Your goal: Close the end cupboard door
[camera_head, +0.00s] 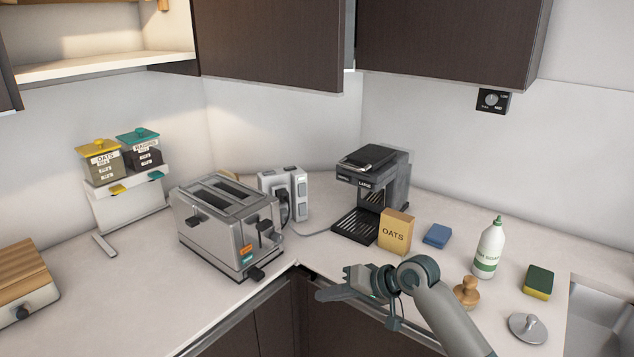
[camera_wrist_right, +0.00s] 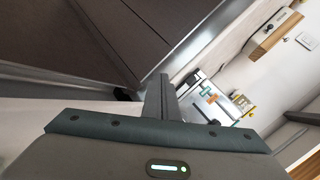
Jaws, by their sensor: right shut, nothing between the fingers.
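An upper cupboard (camera_head: 100,70) at top left stands open, its pale shelf lit and showing. A dark panel edge (camera_head: 8,85) shows at the far left; I cannot tell if it is the open door. Two dark upper fronts, a middle one (camera_head: 268,45) and a right one (camera_head: 450,40), have a narrow grey strip between them. Which is the end cupboard door is unclear. My right gripper (camera_head: 322,294) is shut and empty above the counter's front edge, pointing left, apart from the upper fronts. In the right wrist view its fingers (camera_wrist_right: 160,95) are together. My left gripper is out of view.
A toaster (camera_head: 225,230), coffee machine (camera_head: 370,190), oats box (camera_head: 396,231) and white bottle (camera_head: 488,250) stand on the counter (camera_head: 150,290). Dark lower fronts (camera_head: 275,320) lie below the counter edge near the gripper. A sink (camera_head: 605,320) is at right.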

